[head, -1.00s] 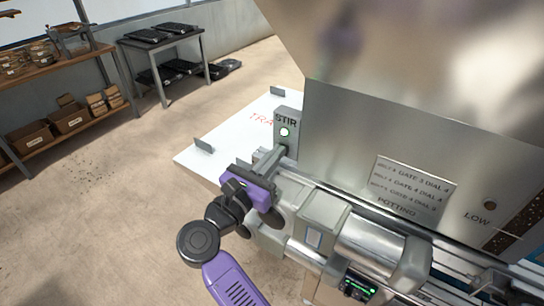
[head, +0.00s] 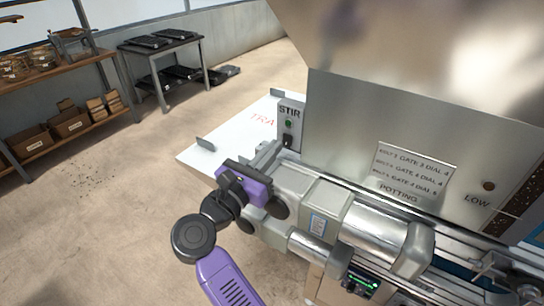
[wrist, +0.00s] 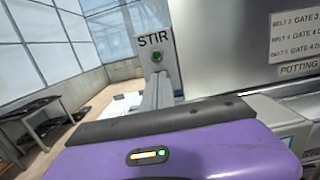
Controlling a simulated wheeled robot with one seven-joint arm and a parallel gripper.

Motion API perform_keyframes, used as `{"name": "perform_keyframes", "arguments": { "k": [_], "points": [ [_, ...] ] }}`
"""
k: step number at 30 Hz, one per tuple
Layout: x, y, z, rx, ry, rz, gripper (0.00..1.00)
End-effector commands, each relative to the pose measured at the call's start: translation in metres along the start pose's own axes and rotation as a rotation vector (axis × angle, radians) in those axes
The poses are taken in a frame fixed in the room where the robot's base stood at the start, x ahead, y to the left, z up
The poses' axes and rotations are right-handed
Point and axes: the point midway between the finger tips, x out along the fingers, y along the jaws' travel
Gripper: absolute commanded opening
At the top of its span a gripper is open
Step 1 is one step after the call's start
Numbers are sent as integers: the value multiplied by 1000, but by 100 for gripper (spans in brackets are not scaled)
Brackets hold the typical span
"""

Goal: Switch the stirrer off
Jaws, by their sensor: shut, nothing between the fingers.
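The stirrer's grey box (head: 291,112), marked STIR, stands at the left end of the steel machine. Its round lamp (head: 288,124) is a dull green, not brightly lit. A dark switch (head: 287,141) sits below the lamp; its tilt is too small to tell. My gripper (head: 268,150) is shut and empty, just in front of and a little left of the switch, seemingly apart from it. In the wrist view the box (wrist: 155,45) and green lamp (wrist: 157,57) show beyond my shut fingers (wrist: 158,92), which hide the switch.
A white board (head: 235,135) with red lettering lies left of the box, with small upright brackets. The steel hopper wall (head: 350,125) with a label plate (head: 415,170) rises to the right. Shelves (head: 60,60) stand far left; the floor between is clear.

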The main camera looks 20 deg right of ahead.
Motion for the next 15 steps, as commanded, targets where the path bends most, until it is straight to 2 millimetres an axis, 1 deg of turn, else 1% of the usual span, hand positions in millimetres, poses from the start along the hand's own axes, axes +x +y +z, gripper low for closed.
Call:
{"name": "perform_keyframes", "arguments": {
  "k": [2,3,11,15],
  "points": [
    [1,1,0,2,-1,-1,0],
    [-6,2,1,1,-1,1,0],
    [-40,2,10,3,-1,3,0],
    [-62,2,15,2,-1,3,0]
  ]
}}
